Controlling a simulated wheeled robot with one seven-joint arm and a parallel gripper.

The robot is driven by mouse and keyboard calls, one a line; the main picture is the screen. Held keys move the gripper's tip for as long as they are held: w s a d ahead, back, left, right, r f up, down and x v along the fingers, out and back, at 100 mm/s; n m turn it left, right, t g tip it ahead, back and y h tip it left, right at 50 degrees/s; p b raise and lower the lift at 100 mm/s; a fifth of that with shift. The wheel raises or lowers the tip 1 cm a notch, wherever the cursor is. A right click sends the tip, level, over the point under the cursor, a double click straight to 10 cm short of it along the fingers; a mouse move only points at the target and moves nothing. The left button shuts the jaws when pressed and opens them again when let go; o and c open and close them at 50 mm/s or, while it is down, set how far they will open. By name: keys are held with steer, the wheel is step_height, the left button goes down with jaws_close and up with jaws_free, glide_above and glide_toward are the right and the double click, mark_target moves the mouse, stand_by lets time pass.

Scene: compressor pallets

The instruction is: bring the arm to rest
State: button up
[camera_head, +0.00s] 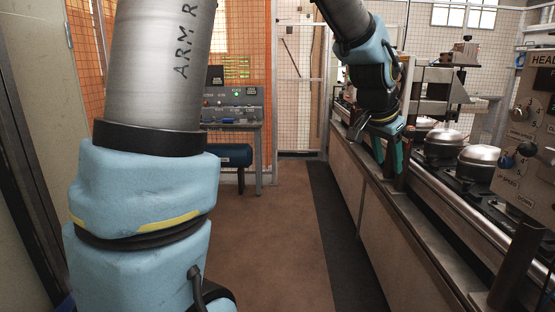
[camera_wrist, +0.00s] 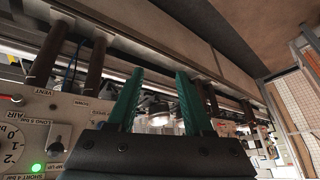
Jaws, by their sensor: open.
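My arm reaches from the left foreground across the top of the head view, and its far part hangs down over the near edge of the conveyor line. My gripper (camera_head: 390,168) points downward there, beside the line's rail. Its two green fingers stand apart with nothing between them. In the wrist view my gripper (camera_wrist: 158,90) also shows both green fingers spread and empty, with the line behind them.
Silver compressors (camera_head: 443,143) sit on the conveyor line (camera_head: 425,215) at right. A control panel (camera_head: 530,140) stands at the right edge. A console desk (camera_head: 235,118) stands at the back by an orange mesh fence (camera_head: 245,52). The brown floor (camera_head: 270,235) between is clear.

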steer(key=a+f+n+y, duration=0.1)
steer(key=a+f+n, duration=0.25)
steer(key=a, duration=0.55)
steer(key=a+f+n+y, duration=0.2)
steer(key=a+f, duration=0.2)
steer(key=a, duration=0.6)
steer(key=s+a+f+n+g, duration=0.1)
steer(key=s+a+f+n, duration=0.1)
steer(key=a, duration=0.5)
steer(key=s+a+f+n+g+y, duration=0.1)
steer(key=s+a+f+n, duration=0.2)
steer(key=a, duration=0.4)
steer(key=shift+s+a+f+n, duration=0.2)
steer(key=shift+s+n, duration=0.25)
steer(key=shift+s, duration=0.75)
